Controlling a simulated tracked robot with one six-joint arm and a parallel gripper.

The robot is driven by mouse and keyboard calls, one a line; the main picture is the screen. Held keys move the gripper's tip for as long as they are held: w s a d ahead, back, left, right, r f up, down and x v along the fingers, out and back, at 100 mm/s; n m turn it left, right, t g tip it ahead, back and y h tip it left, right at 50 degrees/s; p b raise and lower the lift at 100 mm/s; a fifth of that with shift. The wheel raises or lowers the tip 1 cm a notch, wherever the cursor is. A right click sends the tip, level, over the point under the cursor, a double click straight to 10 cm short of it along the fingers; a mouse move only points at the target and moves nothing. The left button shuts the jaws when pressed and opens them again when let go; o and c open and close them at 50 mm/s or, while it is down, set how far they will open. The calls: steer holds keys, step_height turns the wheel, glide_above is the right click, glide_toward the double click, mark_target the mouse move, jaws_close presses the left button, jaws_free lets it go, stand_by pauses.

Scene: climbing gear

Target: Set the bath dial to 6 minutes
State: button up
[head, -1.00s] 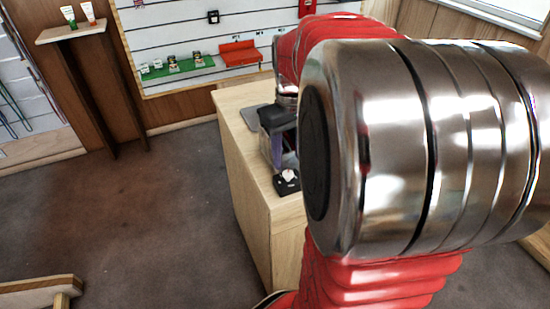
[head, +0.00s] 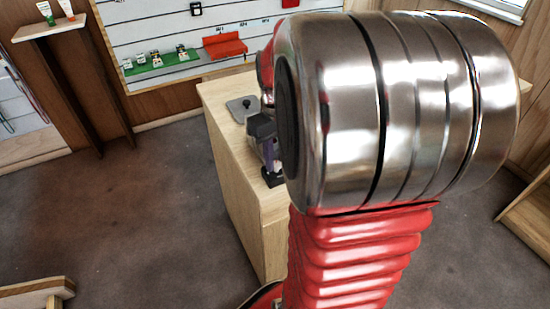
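The black dial unit (head: 272,179) sits near the front left edge of the wooden counter (head: 236,190). Only part of its dark body shows; its dial face and scale are hidden, so the setting cannot be read. My gripper (head: 267,158), dark with purplish parts, is just above and beside the unit, pointing down. It is small and partly covered by my large silver arm joint, so I cannot tell whether it touches the dial or whether the fingers are open. The bath itself is not clearly visible, likely behind my arm.
A grey flat lid (head: 243,108) with a dark knob lies on the counter behind my gripper. A wall display holds a green tray (head: 160,63) and a red tray (head: 224,47). Dark carpet (head: 130,210) lies clear to the left. A wooden bench end (head: 38,292) stands front left.

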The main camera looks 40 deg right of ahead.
steer(key=c, duration=0.5)
steer(key=shift+n, duration=0.8)
steer(key=o, duration=1)
steer(key=shift+o, duration=0.2)
